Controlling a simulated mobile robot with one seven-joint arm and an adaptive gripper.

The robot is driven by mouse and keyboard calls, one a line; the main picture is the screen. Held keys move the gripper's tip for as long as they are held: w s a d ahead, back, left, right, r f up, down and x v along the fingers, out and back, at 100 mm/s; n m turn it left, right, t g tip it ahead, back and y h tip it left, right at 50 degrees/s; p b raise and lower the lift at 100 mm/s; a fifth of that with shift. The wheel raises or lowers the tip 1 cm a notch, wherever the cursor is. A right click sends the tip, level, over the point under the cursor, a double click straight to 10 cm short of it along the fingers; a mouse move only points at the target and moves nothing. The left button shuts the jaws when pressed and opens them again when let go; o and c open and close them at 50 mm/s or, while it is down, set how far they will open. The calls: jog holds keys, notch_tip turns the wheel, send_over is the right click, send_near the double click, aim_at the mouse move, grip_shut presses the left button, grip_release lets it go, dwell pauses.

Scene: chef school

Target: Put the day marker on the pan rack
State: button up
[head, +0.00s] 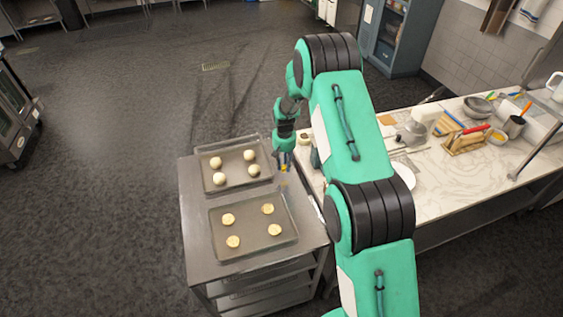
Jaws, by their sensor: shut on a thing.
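The pan rack (193,226) is a grey metal cart with shelves below and two trays on its top. My gripper (286,160) points down over the right side of its top, beside the back tray. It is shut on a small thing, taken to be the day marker. Only bits of blue and yellow show at the fingertips, and its shape is too small to make out. I cannot tell whether it touches the rack's top.
The back tray (206,186) holds several round dough balls; the front tray (222,249) holds several flatter pieces. A pale counter (450,187) adjoins on the right, with bowls, a wooden holder (467,139) and utensils. Floor (100,200) to the left is clear.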

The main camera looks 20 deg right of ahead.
jog(key=shift+w+d+f+p, duration=0.15)
jog(key=shift+w+p, duration=0.05)
jog(key=shift+w, duration=1.15)
jog(key=shift+w+d+f+p, duration=0.1)
jog(key=shift+w+f+p, duration=0.1)
jog(key=shift+w, duration=1.15)
jog(key=shift+f+p, duration=0.5)
jog(key=shift+f, duration=1.2)
jog(key=shift+f, duration=0.15)
jog(key=o, duration=0.9)
jog(key=shift+o, duration=0.2)
notch_tip(320, 180, up, 12)
jog(key=b, duration=0.2)
jog(key=shift+r, duration=0.25)
